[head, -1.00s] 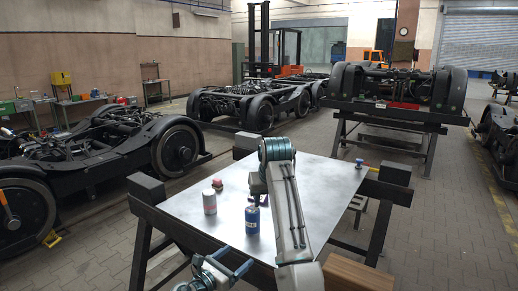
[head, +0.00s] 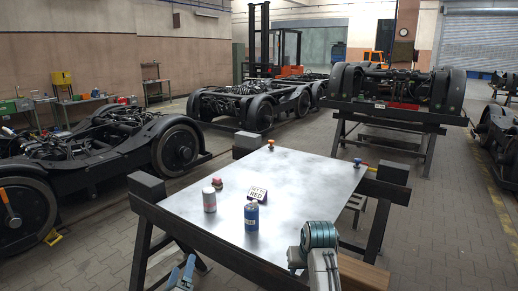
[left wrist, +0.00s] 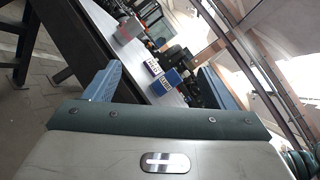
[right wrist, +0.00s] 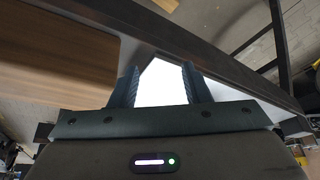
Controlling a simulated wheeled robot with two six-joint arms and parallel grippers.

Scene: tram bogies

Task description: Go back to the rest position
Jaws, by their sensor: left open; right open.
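My left gripper (head: 182,270) is at the bottom edge of the head view, in front of the metal-topped table (head: 300,180). In the left wrist view its two blue fingers (left wrist: 158,84) stand wide apart with nothing between them. My right arm is low at the bottom right in the head view, and its gripper is not clear there. In the right wrist view the right gripper (right wrist: 161,87) is open and empty, facing the underside or edge of the table. Both grippers are apart from the things on the table.
A wooden block (head: 362,275) is at the lower right.

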